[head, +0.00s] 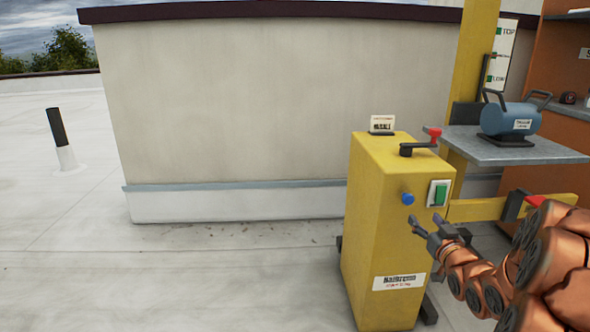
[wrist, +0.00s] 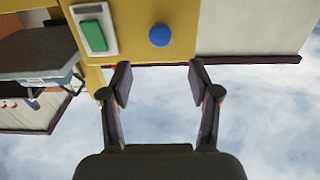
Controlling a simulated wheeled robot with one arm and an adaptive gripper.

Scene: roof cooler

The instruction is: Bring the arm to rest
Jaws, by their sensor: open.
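My copper-coloured arm (head: 500,270) reaches in from the right edge of the head view. My gripper (head: 426,222) is in front of the yellow cabinet (head: 372,210), close to its face below the blue button (head: 407,198). In the wrist view my gripper (wrist: 160,80) has its two dark fingers spread, with nothing between them. The blue button also shows in the wrist view (wrist: 160,36), just beyond the fingertips and between them. The green rocker switch (head: 440,194) sits right of the button; it also shows in the wrist view (wrist: 93,36).
A crank with a red knob (head: 433,134) and a small sign (head: 382,123) are on the cabinet top. A grey platform (head: 510,148) holding a blue canister (head: 510,119) stands at right. A pale wall (head: 230,100) is behind. Open roof floor (head: 180,280) lies at left, with a vent pipe (head: 60,140).

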